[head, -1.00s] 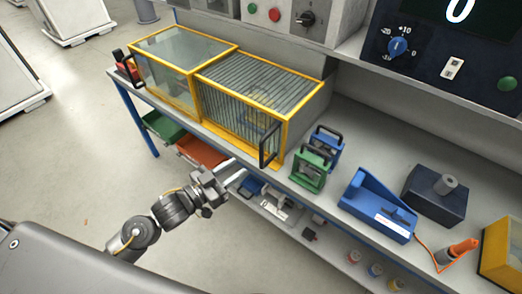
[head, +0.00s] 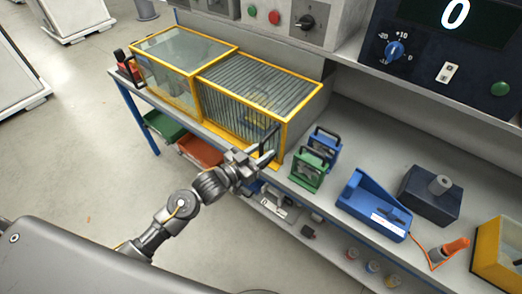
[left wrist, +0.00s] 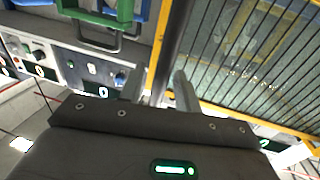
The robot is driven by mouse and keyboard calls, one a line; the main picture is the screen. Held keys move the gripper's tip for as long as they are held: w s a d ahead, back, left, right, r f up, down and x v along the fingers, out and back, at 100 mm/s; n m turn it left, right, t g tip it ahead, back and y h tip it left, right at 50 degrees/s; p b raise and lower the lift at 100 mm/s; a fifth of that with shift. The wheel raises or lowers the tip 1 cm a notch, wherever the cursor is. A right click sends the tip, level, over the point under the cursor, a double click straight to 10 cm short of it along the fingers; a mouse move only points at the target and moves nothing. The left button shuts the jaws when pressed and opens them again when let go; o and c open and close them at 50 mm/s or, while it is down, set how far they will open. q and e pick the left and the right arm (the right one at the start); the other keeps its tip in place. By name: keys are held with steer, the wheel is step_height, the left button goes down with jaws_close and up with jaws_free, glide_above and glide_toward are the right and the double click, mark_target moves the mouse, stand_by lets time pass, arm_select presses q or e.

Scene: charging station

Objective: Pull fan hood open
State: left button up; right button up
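The fan hood (head: 260,90) is the yellow-framed box with grey slatted panels on the bench; it looks closed. Its dark bar handle (head: 271,137) is at the near right corner of its front. My left gripper (head: 265,160) is at the lower part of this handle. In the left wrist view the dark handle (left wrist: 176,40) runs down between the two fingers (left wrist: 160,88), with some gap beside it, so the fingers look open around it. The hood's slats (left wrist: 260,50) fill the upper right there. My right gripper is not in view.
A clear-panelled yellow-framed box (head: 170,65) adjoins the hood on the left. Green (head: 308,168) and blue (head: 325,145) handled modules stand close to the right of my gripper. A blue device (head: 375,205) is farther right. Green (head: 163,125) and red (head: 200,152) bins hang below.

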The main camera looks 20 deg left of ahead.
arm_select(q)
steer(key=c, duration=0.7)
jaws_close()
steer(key=shift+a, duration=0.1)
steer(key=w+a+b, duration=0.2)
steer(key=w+a, duration=0.2)
steer(key=a, duration=0.6)
steer(key=w+a+b, duration=0.3)
steer(key=w+a, duration=0.1)
steer(key=a, duration=0.5)
steer(key=w+a+b, duration=0.3)
steer(key=a, duration=0.7)
steer(key=shift+w+a, duration=0.35)
steer(key=shift+w, duration=0.05)
steer(key=o, duration=0.7)
jaws_free()
